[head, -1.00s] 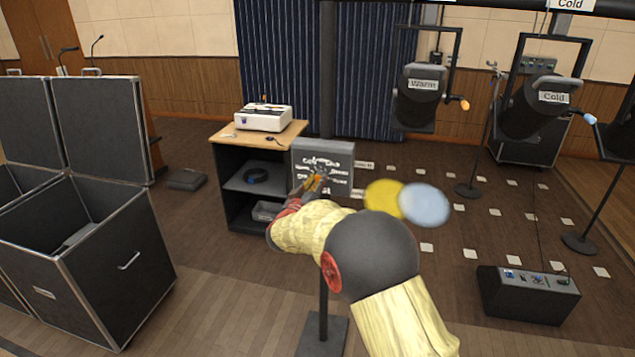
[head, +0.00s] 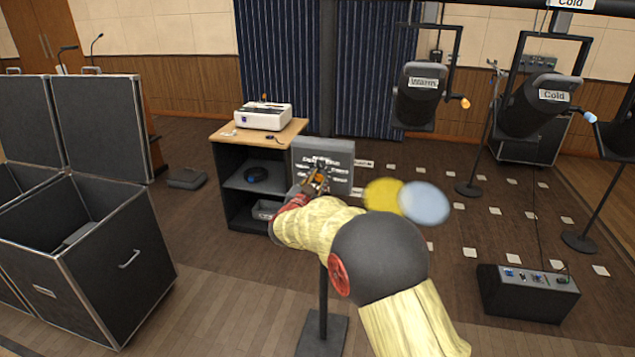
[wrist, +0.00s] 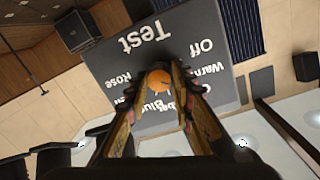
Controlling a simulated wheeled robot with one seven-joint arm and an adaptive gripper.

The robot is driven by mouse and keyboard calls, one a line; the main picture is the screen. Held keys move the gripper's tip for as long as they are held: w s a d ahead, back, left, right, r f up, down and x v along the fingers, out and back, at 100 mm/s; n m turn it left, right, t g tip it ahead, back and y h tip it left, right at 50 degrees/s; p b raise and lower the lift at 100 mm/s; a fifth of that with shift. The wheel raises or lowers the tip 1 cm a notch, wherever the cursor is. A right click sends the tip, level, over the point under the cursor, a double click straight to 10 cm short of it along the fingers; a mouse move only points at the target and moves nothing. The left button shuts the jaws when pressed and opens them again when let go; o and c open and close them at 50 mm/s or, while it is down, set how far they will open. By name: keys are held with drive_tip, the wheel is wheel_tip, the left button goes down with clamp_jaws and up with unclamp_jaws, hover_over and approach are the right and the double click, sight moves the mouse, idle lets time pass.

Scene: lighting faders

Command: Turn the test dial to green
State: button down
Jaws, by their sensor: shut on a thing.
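The grey test panel (head: 308,149) stands on a dark post in the middle of the head view. In the wrist view the panel (wrist: 98,58) appears upside down, with "Test", "Off", "Rose" and partly covered words, among them what looks like "Warm" and "Blue". The orange test dial (wrist: 158,83) sits on it between my fingertips. My gripper (wrist: 161,76) is shut on the dial. Which word the dial points to is unclear. The word green is not readable.
A wooden-topped cart (head: 225,134) with a white device (head: 263,116) stands behind left. Yellow (head: 382,193) and pale blue (head: 424,203) discs are right of the panel. Black lamps (head: 420,97) hang at upper right. Open black cases (head: 90,250) fill the left.

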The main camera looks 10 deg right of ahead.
drive_tip(key=m+b, duration=0.3)
drive_tip(key=m, duration=0.3)
drive_tip(key=shift+f+y+b, duration=0.15)
drive_tip(key=shift+y+b, duration=0.2)
drive_tip(key=shift+y, duration=0.05)
drive_tip(key=m+b, duration=0.1)
drive_tip(key=m, duration=0.1)
drive_tip(key=m+b, duration=0.1)
drive_tip(key=m, duration=0.2)
drive_tip(key=shift+d+t+y, duration=0.1)
drive_tip(key=shift+t+y, duration=0.2)
drive_tip(key=m, duration=0.6)
drive_tip(key=shift+b, duration=0.3)
drive_tip(key=m, duration=0.6)
drive_tip(key=shift+t, duration=0.4)
drive_tip(key=shift+s+f, duration=0.1)
drive_tip(key=c, duration=1.5)
unclamp_jaws()
drive_tip(key=shift+c, duration=0.2)
